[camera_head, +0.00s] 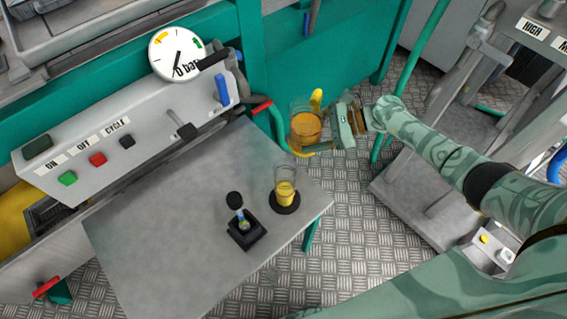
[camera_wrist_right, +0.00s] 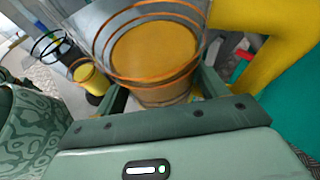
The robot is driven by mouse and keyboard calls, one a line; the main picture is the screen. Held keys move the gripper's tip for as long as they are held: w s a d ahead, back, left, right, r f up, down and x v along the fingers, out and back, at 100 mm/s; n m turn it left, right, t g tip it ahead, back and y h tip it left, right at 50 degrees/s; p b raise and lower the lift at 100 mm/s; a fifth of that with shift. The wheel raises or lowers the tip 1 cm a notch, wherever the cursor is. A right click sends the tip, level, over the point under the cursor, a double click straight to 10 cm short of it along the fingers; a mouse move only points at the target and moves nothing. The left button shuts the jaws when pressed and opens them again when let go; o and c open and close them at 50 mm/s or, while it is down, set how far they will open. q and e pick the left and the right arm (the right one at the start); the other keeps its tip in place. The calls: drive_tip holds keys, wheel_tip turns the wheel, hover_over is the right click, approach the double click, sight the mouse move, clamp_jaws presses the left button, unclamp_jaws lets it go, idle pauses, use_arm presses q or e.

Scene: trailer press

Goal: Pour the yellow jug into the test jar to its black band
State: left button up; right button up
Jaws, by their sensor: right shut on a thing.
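The jug (camera_head: 305,130) is clear with orange rings, yellow parts and amber liquid inside. My right gripper (camera_head: 335,127) is shut on it and holds it off the table's right edge, over the floor, looking about upright. In the right wrist view the jug (camera_wrist_right: 155,60) fills the middle, between the fingers of the right gripper (camera_wrist_right: 165,100). The test jar (camera_head: 285,188) stands upright on a black disc near the table's right corner, with yellow liquid in it. It also shows in the right wrist view (camera_wrist_right: 90,78), apart from the jug. Its black band is not clear. My left gripper is out of view.
A black square stand (camera_head: 245,232) with a small dark-topped instrument is left of the jar on the grey table (camera_head: 170,220). A control panel (camera_head: 110,145) with buttons and a dial gauge (camera_head: 177,54) is behind. A red-tipped lever (camera_head: 262,104) is near the jug.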

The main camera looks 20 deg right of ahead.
sight(322, 122)
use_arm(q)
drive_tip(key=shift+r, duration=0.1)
use_arm(e)
drive_tip(key=shift+r, duration=0.2)
drive_tip(key=shift+r+p, duration=0.15)
drive_tip(key=shift+p, duration=0.2)
drive_tip(key=shift+r+n+h+p, duration=0.5)
drive_tip(key=shift+n+p, duration=0.1)
drive_tip(key=shift+p, duration=0.1)
drive_tip(key=shift+s+r+t, duration=0.1)
drive_tip(key=shift+t, duration=0.2)
drive_tip(key=r+p, duration=0.1)
drive_tip(key=n+t+h+p, duration=0.1)
drive_tip(key=p, duration=0.1)
drive_tip(key=shift+s+a+r+n, duration=0.15)
drive_tip(key=shift+r+n, duration=0.15)
drive_tip(key=shift+r, duration=0.05)
drive_tip(key=p, duration=0.1)
drive_tip(key=r+n+h+p, duration=0.1)
drive_tip(key=r+t+p, duration=0.1)
drive_tip(key=shift+s+a+r+n+h+p, duration=0.25)
drive_tip(key=shift+s+a+n+h+p, duration=0.05)
drive_tip(key=shift+s+a+h+p, duration=0.1)
drive_tip(key=shift+r, duration=0.1)
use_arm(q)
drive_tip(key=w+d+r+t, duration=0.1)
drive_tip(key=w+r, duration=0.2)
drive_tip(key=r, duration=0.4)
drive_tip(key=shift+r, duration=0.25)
